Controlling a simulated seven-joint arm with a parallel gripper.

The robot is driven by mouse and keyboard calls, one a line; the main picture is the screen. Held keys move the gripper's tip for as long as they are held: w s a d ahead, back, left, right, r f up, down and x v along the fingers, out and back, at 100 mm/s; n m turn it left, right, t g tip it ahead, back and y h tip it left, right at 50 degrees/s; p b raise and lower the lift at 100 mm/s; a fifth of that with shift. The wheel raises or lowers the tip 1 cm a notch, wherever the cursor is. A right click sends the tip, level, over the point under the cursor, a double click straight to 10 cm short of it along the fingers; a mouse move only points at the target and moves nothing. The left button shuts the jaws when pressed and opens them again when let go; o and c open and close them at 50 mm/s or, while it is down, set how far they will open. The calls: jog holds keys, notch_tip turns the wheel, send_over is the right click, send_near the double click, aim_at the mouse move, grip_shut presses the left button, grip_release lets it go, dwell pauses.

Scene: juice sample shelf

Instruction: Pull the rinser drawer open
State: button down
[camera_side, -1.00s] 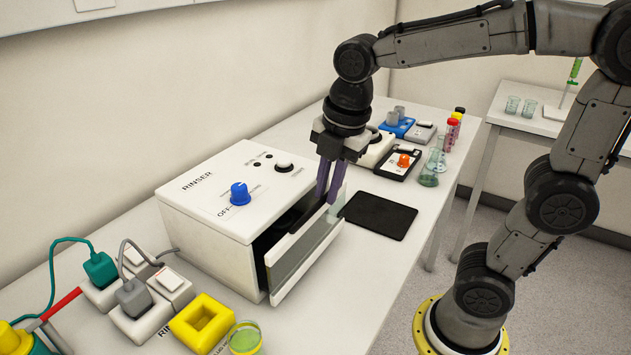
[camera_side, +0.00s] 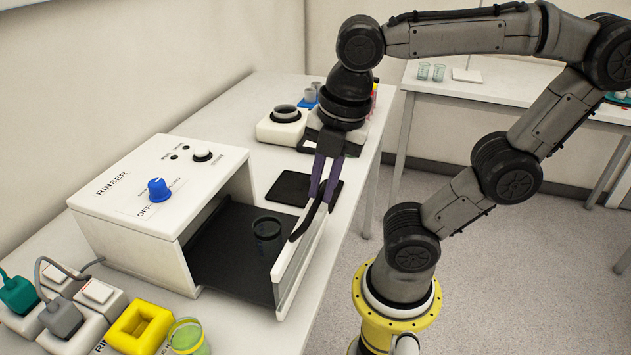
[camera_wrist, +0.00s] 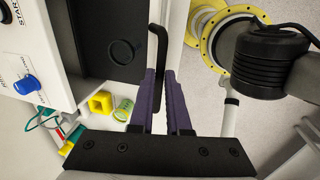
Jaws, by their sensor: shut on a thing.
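The white rinser (camera_side: 158,196) stands on the bench, with a blue knob on top, and its drawer (camera_side: 228,262) is pulled well out. The drawer floor is black, and a dark round holder (camera_side: 267,232) sits on it near the front. My gripper (camera_side: 324,194) is at the drawer's front panel, its purple fingers shut on the dark drawer handle (camera_side: 313,212). In the wrist view the handle (camera_wrist: 158,50) runs up from between the two fingers (camera_wrist: 163,92), and the open drawer (camera_wrist: 108,35) lies to its left.
A black mat (camera_side: 290,188) lies on the bench behind the drawer. A yellow block (camera_side: 140,325) and a beaker of green liquid (camera_side: 187,336) stand at the front left, near power plugs. Open floor lies right of the bench.

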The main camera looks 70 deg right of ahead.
jog(key=shift+r, duration=0.1)
jog(key=c, duration=0.9)
grip_release()
jog(key=s+r, duration=0.1)
jog(key=r, duration=0.8)
jog(key=s+r, duration=0.1)
jog(key=r, duration=0.3)
jog(key=shift+s+r, duration=0.25)
jog(key=shift+s, duration=0.1)
jog(key=shift+f, duration=0.1)
jog(key=w+f, duration=0.1)
jog(key=f, duration=0.3)
jog(key=w+f, duration=0.1)
jog(key=f, duration=0.8)
jog(key=shift+w+f, duration=0.25)
jog(key=shift+w, duration=0.15)
jog(key=shift+r, duration=0.1)
